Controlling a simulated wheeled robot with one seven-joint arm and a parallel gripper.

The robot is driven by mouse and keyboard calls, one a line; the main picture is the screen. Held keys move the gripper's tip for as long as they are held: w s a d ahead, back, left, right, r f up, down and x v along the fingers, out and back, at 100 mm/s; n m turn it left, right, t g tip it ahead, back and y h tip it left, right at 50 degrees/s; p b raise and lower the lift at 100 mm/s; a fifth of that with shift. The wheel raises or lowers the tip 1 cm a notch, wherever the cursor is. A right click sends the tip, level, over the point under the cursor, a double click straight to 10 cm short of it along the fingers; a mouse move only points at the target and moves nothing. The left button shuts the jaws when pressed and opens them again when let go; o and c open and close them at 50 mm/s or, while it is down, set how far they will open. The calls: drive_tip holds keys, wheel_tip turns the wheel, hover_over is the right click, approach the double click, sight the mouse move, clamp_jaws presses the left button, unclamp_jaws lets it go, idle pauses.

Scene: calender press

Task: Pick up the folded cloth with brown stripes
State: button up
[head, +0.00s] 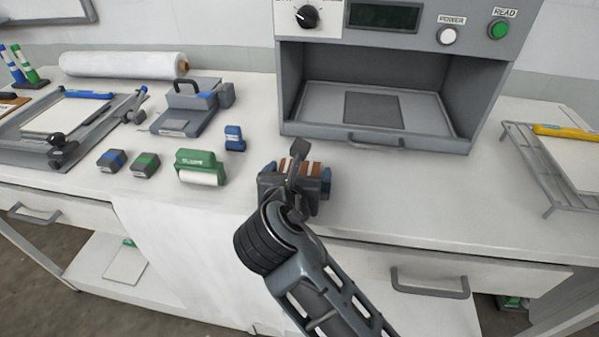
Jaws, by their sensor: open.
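The folded cloth with brown stripes (316,168) lies on the white bench, in front of the grey machine. Only its far part shows, with brown bands; my gripper and wrist hide the rest. My gripper (296,184) is right over the cloth, seen from behind and above, with its jaws open. The fingertips are hidden, so I cannot tell whether they touch the cloth or how far down they reach on its sides.
The grey machine (458,135) with an open bay stands behind the cloth. A green roller block (199,160), a small blue bottle (234,138) and two small blocks (145,164) sit to the left. A wire rack (535,165) stands at right. Bench between is clear.

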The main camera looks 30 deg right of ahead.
drive_tip(key=shift+c, duration=0.3)
drive_tip(key=c, duration=0.6)
